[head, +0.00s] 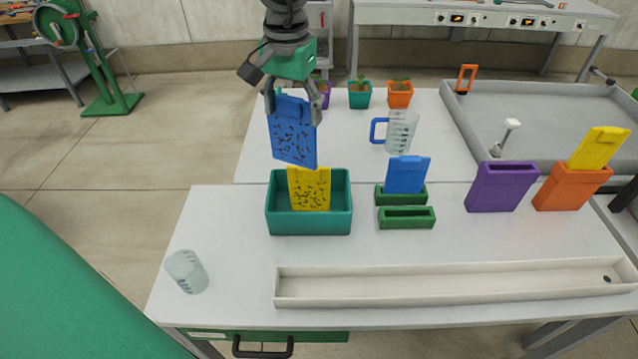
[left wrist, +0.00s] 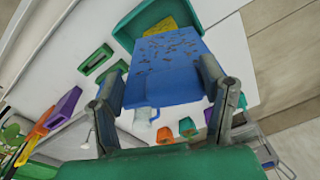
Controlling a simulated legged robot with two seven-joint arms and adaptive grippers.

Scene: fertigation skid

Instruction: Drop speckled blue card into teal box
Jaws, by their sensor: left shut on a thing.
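The speckled blue card (head: 292,132) hangs from my left gripper (head: 293,92) in the head view, above the back part of the teal box (head: 308,222). The gripper is shut on the card's upper end. The card also shows in the left wrist view (left wrist: 165,65), between the fingers of my left gripper (left wrist: 163,98). The teal box stands open on the table, and a speckled yellow card (head: 309,190) stands upright in it. The blue card's lower edge is close to the yellow card in the picture. My right gripper is not in view.
A plain blue card (head: 406,174) stands in a green holder (head: 390,197); an empty green holder (head: 406,218) lies in front. A purple holder (head: 500,187) and an orange holder (head: 571,187) with a yellow card (head: 600,147) stand right. A measuring jug (head: 400,130) is behind.

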